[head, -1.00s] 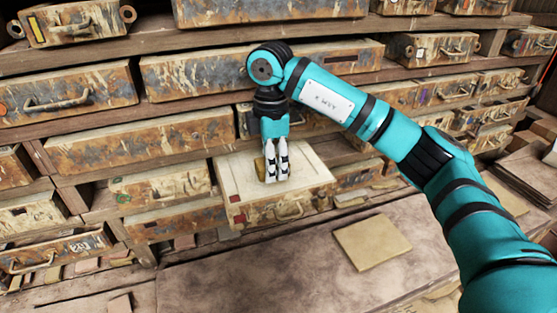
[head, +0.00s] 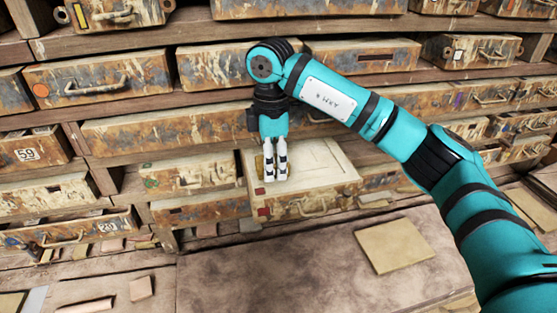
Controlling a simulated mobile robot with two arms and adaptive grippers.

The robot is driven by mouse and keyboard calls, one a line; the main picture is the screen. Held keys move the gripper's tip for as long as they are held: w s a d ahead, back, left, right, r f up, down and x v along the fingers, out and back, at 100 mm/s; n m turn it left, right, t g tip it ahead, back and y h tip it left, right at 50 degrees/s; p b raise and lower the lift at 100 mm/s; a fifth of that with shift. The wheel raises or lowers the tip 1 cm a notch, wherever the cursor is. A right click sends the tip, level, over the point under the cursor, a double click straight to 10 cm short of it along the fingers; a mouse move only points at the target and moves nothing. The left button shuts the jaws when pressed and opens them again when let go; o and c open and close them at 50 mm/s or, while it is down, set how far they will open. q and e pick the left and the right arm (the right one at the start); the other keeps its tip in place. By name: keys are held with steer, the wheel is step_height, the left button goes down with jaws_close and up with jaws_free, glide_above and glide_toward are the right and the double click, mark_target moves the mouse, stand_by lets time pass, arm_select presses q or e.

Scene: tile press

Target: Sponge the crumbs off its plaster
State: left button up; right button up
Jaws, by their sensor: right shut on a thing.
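A drawer stands pulled out of the cabinet, and its pale, flat plaster top (head: 322,164) faces up. Its rusty front (head: 318,203) has a handle and a red mark. My right gripper (head: 275,177) points down over the left part of the plaster. It is shut on a yellow-brown sponge (head: 259,167), mostly hidden behind the fingers. The sponge looks at or very near the plaster surface; I cannot tell if it touches. A few faint dark marks show on the plaster, too small to tell as crumbs. My left gripper is not in view.
Rows of rusty drawers (head: 100,85) fill the cabinet around the pulled-out one. A tan square tile (head: 394,246) lies on the worn bench (head: 260,270) in front. Loose small pieces (head: 141,288) lie at lower left. The middle of the bench is clear.

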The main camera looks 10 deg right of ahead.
mark_target(293, 168)
steer(key=shift+w, duration=0.25)
steer(key=shift+d+f, duration=0.15)
steer(key=shift+d, duration=0.25)
steer(key=shift+d+f+b, duration=0.1)
steer(key=shift+d+b, duration=0.45)
steer(key=shift+d, duration=1.45)
steer(key=shift+d+r+b, duration=0.15)
steer(key=shift+d+b, duration=0.1)
steer(key=shift+d, duration=1)
steer(key=shift+d+r+b, duration=0.1)
steer(key=shift+d+b, duration=0.1)
steer(key=shift+d, duration=1)
steer(key=shift+d+r, duration=0.1)
steer(key=shift+d, duration=0.55)
steer(key=shift+w+r, duration=0.1)
steer(key=shift+r, duration=0.15)
steer(key=shift+a+r, duration=0.1)
steer(key=shift+a, duration=1.1)
steer(key=shift+a+f, duration=0.2)
steer(key=shift+a, duration=0.75)
steer(key=shift+a+f, duration=0.1)
steer(key=shift+a, duration=0.7)
steer(key=shift+a+f, duration=0.15)
steer(key=shift+a, duration=1.1)
steer(key=shift+a+f, duration=0.1)
steer(key=shift+a, duration=1.15)
